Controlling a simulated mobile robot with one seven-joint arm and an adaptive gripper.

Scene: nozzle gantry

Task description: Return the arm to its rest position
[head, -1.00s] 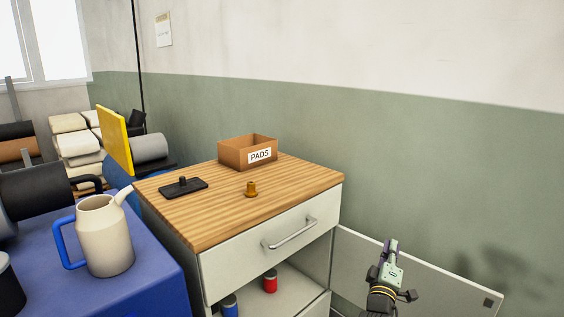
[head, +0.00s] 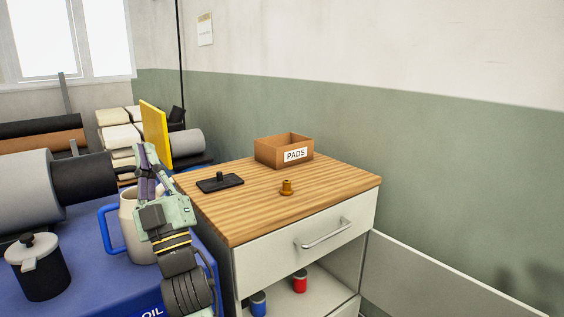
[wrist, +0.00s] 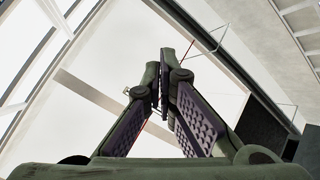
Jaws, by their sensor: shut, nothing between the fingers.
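My gripper (head: 146,160) is raised in front of the cream jug in the head view, pointing up, its fingers together. In the wrist view my gripper (wrist: 160,85) shows its two padded fingers meeting at the tips with nothing between them. The cream jug (head: 130,232) with a blue handle (head: 108,228) stands on the blue surface and is partly hidden by my arm.
The wooden-topped cabinet (head: 235,225) stands to the right, with a PADS box (head: 270,155), a brass nozzle (head: 287,188) and a black pad (head: 220,184) on top. A lidded black pot (head: 40,275) stands at left.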

